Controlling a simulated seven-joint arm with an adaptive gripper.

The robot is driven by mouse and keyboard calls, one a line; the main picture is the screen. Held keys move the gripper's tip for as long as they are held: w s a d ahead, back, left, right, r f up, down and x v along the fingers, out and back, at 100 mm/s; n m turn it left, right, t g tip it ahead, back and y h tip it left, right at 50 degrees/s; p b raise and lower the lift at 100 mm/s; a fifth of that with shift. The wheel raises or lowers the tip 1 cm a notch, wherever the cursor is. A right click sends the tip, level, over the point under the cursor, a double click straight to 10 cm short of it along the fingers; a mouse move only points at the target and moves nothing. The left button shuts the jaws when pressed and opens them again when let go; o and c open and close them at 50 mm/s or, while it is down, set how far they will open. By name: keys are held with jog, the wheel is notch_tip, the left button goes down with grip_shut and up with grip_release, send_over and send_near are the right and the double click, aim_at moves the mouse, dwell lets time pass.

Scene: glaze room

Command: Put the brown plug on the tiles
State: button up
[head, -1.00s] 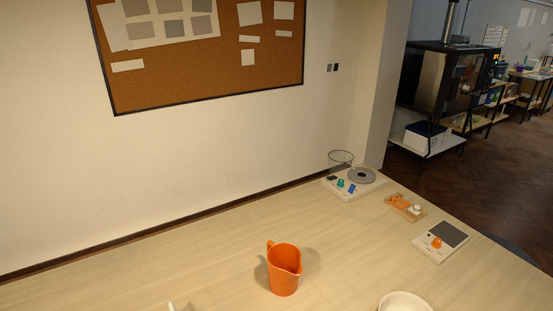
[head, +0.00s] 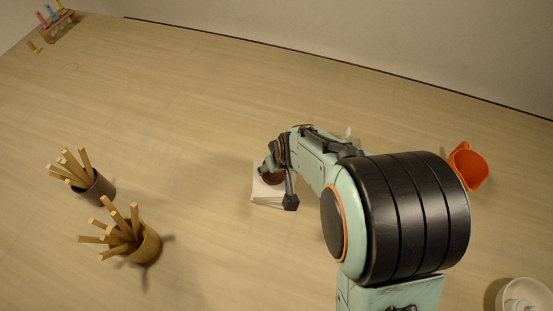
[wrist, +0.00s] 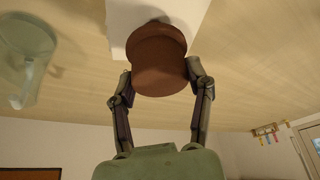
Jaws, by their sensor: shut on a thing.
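The brown plug (wrist: 158,62) is a reddish-brown, stepped round piece between the two fingers of my gripper (wrist: 160,78) in the wrist view. My gripper is shut on it. In the head view the plug (head: 272,177) shows partly behind the fingers, over the white tiles (head: 268,198). The tiles are a low stack on the table. In the wrist view the tiles (wrist: 124,22) lie just beyond the plug, partly hidden by it. I cannot tell whether the plug touches them.
Two pots of wooden sticks, a dark one (head: 98,190) and a tan one (head: 147,245), stand left of the tiles. An orange jug (head: 466,167) and white bowls (head: 525,295) are at the right. A wooden rack (head: 58,22) stands far left. Table between is clear.

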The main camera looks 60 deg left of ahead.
jog(key=o, duration=1.2)
jog(key=v, duration=1.2)
jog(key=w+d+r+m+t+h, duration=0.1)
jog(key=w+d+r+m, duration=0.15)
jog(key=w+d, duration=0.45)
jog(key=w+d+r+m+h, duration=0.15)
jog(key=d+m, duration=0.25)
jog(key=d, duration=0.6)
jog(key=s+d+m, duration=0.3)
jog(key=d+m, duration=0.2)
jog(key=d, duration=0.4)
jog(key=s+d+m+g+h, duration=0.1)
jog(key=s+d+m, duration=0.3)
jog(key=d, duration=0.6)
jog(key=shift+d+f+m, duration=0.2)
jog(key=shift+f+m, duration=0.05)
jog(key=shift+m, duration=0.4)
